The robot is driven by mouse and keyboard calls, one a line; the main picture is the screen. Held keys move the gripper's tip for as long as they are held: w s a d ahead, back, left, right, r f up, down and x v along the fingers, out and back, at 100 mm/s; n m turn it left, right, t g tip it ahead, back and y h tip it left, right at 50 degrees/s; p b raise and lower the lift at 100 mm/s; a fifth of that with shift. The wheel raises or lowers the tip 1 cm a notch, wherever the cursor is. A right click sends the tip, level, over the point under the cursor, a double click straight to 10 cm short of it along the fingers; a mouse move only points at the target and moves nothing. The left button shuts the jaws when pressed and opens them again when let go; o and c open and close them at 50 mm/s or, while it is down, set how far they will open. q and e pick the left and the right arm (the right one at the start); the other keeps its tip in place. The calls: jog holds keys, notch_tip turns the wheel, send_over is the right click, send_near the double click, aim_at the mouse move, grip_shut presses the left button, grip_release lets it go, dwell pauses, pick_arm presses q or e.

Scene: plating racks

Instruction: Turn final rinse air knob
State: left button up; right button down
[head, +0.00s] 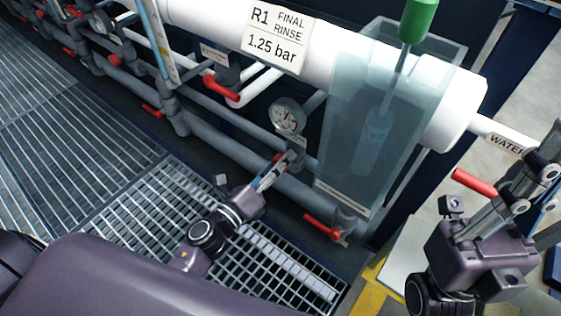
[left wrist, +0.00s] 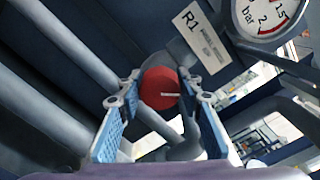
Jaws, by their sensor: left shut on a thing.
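The round red knob (left wrist: 160,88) with a white line on its face sits between the blue-padded fingers of my left gripper (left wrist: 158,98) in the left wrist view. In the head view my left gripper (head: 281,168) reaches up to the pipework just below the round pressure gauge (head: 287,117), and only a bit of the red knob (head: 276,159) shows there. My left gripper is shut on the knob. The sign "R1 FINAL RINSE 1.25 bar" (head: 277,36) is on the white pipe above. My right gripper (head: 545,165) is at the right edge, partly cut off, away from the knob.
A clear tank (head: 350,130) with a green-topped rod stands right of the gauge. Red valve levers (head: 221,88) and (head: 322,228) stick out from the pipes. Grey pipes run close beside my left gripper. Metal grating (head: 130,190) covers the floor.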

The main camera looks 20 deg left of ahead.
pick_arm(q)
jog(key=shift+f, duration=0.1)
dwell(0.4)
jog(key=o, duration=1.2)
jog(key=shift+c, duration=0.2)
jog(key=shift+s, duration=0.1)
jog(key=v, duration=1.1)
jog(key=shift+s+a, duration=0.15)
jog(key=shift+s, duration=0.25)
